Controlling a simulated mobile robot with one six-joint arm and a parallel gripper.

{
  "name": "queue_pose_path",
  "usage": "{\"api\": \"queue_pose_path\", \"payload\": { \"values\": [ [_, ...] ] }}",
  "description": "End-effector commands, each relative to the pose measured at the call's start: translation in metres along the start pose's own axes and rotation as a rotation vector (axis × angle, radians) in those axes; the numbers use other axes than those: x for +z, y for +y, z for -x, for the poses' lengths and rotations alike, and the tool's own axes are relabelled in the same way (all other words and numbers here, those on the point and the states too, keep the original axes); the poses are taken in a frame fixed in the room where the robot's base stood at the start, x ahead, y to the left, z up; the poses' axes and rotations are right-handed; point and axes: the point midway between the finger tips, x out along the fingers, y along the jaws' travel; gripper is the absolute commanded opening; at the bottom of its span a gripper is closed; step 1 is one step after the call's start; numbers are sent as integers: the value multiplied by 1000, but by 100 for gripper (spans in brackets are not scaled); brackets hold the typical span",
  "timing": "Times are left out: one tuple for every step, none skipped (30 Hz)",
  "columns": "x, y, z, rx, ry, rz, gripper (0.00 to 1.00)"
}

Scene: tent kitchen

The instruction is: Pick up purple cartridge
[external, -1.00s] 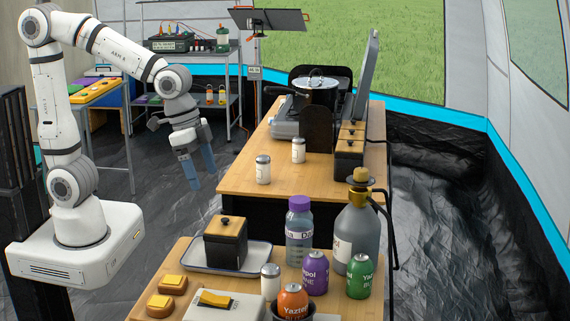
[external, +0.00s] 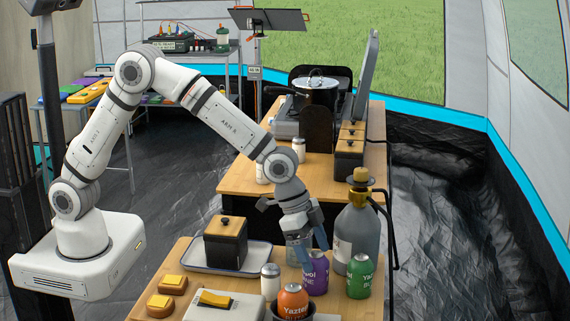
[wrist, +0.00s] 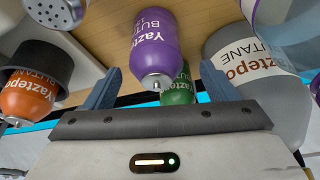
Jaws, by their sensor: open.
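The purple cartridge (external: 316,274) stands upright on the near wooden table (external: 350,308). In the wrist view the purple cartridge (wrist: 153,42) lies centred between my two blue fingers, its metal nozzle toward the palm. My gripper (external: 309,247) is open, pointing down at the top of the cartridge; the wrist view also shows my gripper (wrist: 160,72) with a finger on each side. I cannot tell whether either finger touches it. My gripper covers part of the cartridge top in the external view.
A green cartridge (external: 359,277) and a grey bottle (external: 354,240) stand close on the right. An orange cartridge (external: 292,300) sits in a dark cup at the front left.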

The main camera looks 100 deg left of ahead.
Motion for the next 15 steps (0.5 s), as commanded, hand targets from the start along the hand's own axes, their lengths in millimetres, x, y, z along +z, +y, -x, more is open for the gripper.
{"api": "queue_pose_path", "payload": {
  "values": [
    [1, 0, -6, 1, -3, 0, 79],
    [1, 1, -9, 1, -3, 0, 79],
    [1, 1, -13, 1, -3, 0, 79],
    [2, 2, -17, 1, -3, -1, 79],
    [3, 2, -22, 1, -4, -1, 79],
    [4, 4, -28, 1, -5, -1, 79],
    [4, 4, -33, 1, -4, -1, 79],
    [5, 5, -38, 1, -5, -1, 79],
    [4, 4, -43, 1, -4, -1, 79],
    [4, 4, -47, 0, -3, -1, 79],
    [4, 4, -50, 0, -3, -1, 79],
    [4, 4, -54, 0, -2, -1, 79],
    [4, 4, -55, 0, -2, -1, 79],
    [4, 4, -56, 0, -2, -1, 79],
    [4, 4, -57, 0, -1, -1, 79]
  ]
}}
